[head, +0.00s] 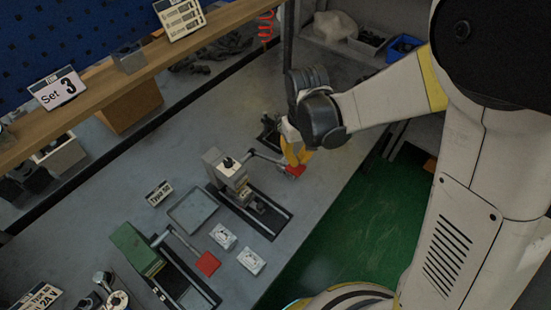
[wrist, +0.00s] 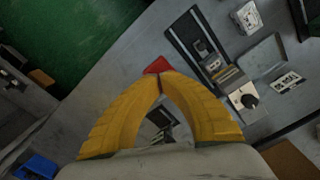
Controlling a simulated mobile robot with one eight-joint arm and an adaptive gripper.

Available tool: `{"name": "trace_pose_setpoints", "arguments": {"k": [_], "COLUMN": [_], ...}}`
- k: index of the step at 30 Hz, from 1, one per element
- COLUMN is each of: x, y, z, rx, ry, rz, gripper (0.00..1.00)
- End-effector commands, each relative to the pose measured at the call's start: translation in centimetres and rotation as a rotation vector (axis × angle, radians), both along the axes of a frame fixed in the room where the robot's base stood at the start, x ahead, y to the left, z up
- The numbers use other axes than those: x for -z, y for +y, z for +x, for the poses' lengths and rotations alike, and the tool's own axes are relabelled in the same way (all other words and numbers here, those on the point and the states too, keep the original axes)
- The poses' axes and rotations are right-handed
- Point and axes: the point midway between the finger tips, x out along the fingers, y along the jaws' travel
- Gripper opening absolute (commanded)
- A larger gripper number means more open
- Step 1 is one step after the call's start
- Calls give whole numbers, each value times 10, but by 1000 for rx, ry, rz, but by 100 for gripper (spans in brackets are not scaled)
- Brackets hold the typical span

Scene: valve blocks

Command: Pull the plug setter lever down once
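A beige lever device (head: 228,172) with a dark knob on top stands on a dark base plate mid-bench, probably the plug setter; its label is unreadable. It also shows in the wrist view (wrist: 243,98). Its lever arm (head: 265,157) runs right to a red handle (head: 295,171). My gripper (head: 297,163) is right above that handle, yellow fingers pointing down. In the wrist view, the fingertips (wrist: 160,80) meet, with the red handle (wrist: 157,66) just beyond them. The gripper looks shut at the handle; whether the handle is pinched or only touched cannot be told.
A green device (head: 135,248) with its own red-handled lever (head: 207,263) stands nearer. A grey tray (head: 193,210) and two white labelled blocks (head: 223,236) (head: 251,261) lie between. A wooden shelf (head: 120,88) runs along the back. Green floor (head: 350,220) lies beyond the bench's right edge.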

Motion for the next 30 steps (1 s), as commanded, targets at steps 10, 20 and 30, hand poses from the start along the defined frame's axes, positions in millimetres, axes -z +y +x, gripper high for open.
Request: {"name": "trace_pose_setpoints", "arguments": {"k": [10, 20, 30], "x": [5, 28, 52], "y": [0, 0, 0], "z": [0, 0, 0], "rx": [0, 0, 0], "ry": [0, 0, 0], "rz": [0, 0, 0], "gripper": [0, 0, 0]}}
